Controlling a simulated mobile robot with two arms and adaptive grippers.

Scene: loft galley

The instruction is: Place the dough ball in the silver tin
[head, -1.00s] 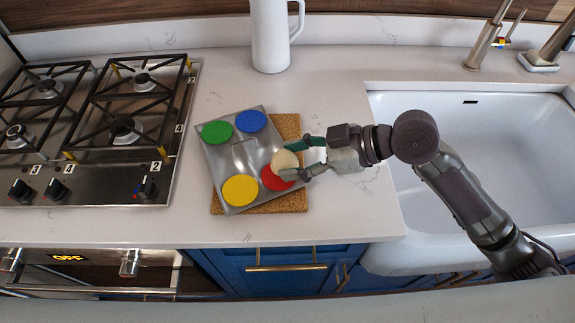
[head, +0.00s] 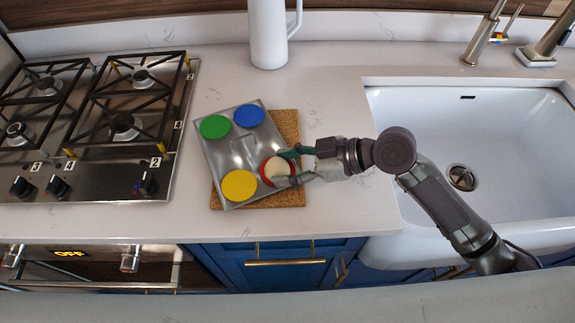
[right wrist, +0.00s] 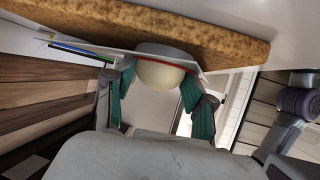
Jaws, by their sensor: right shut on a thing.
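The silver tin (head: 236,152) lies tilted on a cork board, with green (head: 215,126), blue (head: 249,114), yellow (head: 239,185) and red (head: 264,170) round spots at its corners. The cream dough ball (head: 278,170) is at the red spot, with red showing around it. My right gripper (head: 287,168) comes in from the right and is shut on the ball. In the right wrist view the ball (right wrist: 160,75) sits between the teal fingers, against the red-edged spot; I cannot tell whether it touches bottom. My left gripper is not in view.
The cork board (head: 291,130) shows at the tin's right. A white pitcher (head: 268,35) stands behind. A gas stove (head: 100,125) is at left and a white sink (head: 500,130) at right. The counter in front of the sink's left edge is clear.

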